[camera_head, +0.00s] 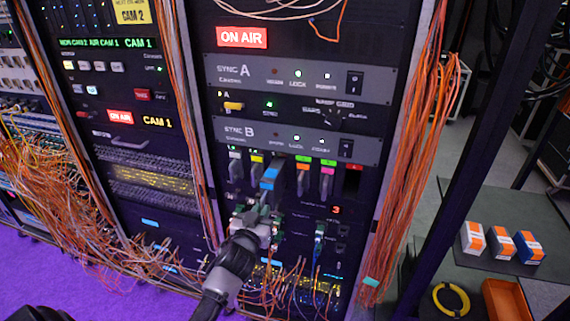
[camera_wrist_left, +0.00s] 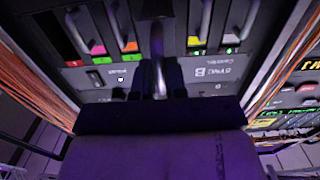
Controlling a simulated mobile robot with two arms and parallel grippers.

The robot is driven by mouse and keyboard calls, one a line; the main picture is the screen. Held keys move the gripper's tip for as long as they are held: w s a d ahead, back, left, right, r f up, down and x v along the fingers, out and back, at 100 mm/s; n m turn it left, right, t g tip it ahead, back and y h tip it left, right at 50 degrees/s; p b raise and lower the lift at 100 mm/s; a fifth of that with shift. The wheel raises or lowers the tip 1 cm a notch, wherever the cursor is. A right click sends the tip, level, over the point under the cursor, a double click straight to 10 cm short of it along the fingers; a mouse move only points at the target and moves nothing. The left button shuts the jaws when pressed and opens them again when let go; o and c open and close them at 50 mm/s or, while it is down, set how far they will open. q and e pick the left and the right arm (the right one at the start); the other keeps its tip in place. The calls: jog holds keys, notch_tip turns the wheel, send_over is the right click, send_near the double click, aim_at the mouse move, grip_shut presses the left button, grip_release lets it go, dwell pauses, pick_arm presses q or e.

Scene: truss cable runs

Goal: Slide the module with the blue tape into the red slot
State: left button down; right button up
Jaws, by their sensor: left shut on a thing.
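The module with the blue tape (camera_head: 270,178) is in the middle of the module row under SYNC B in the head view. It stands out further than its neighbours; I cannot tell whether its rear is still inside a slot. My left gripper (camera_head: 264,212) is shut on its front end from below. In the left wrist view, the dark held module (camera_wrist_left: 158,75) rises from my gripper, and its blue tape is not seen. The red slot (camera_head: 352,180) is at the row's right end, dark and empty-looking; its red label (camera_wrist_left: 74,63) shows at left in the wrist view.
Orange (camera_head: 302,168) and pink (camera_head: 327,172) taped modules stand between the held module and the red slot. Yellow (camera_head: 257,159) and white (camera_head: 235,156) taped ones stand to its left. Orange cables (camera_head: 412,170) hang along the rack's right edge. Small boxes (camera_head: 501,243) sit on a shelf at right.

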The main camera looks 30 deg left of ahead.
pick_arm(q)
jog(key=shift+p+v, duration=0.55)
jog(key=shift+v, duration=1.3)
jog(key=v, duration=0.3)
jog(key=shift+p, duration=0.4)
jog(key=shift+d, duration=0.15)
